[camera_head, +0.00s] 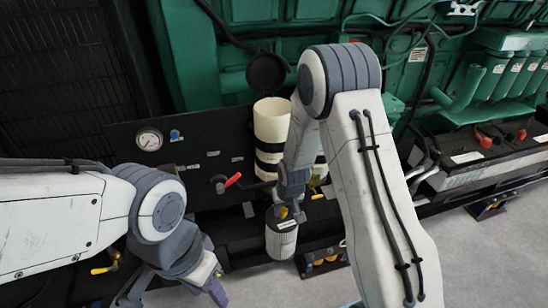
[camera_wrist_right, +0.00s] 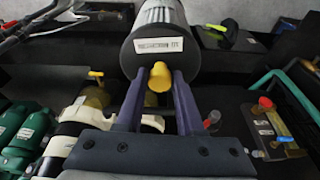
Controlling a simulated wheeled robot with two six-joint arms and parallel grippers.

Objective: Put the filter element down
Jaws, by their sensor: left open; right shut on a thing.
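The filter element (camera_head: 281,240) is a white pleated cylinder with a dark end cap. It hangs roughly upright below my right gripper (camera_head: 291,210) in the head view. In the right wrist view its dark cap (camera_wrist_right: 165,58) carries a white label. The fingers of my right gripper (camera_wrist_right: 158,88) are shut on the yellow knob (camera_wrist_right: 158,76) of that cap. I cannot tell whether the element's lower end touches anything. My left gripper (camera_head: 170,292) is open and empty at the bottom left of the head view, apart from the element.
A cream canister (camera_head: 271,122) stands behind my right arm, by a black panel with a gauge (camera_head: 149,140) and a red-handled valve (camera_head: 232,180). A battery (camera_head: 490,145) stands at right. Grey floor (camera_head: 480,250) is clear.

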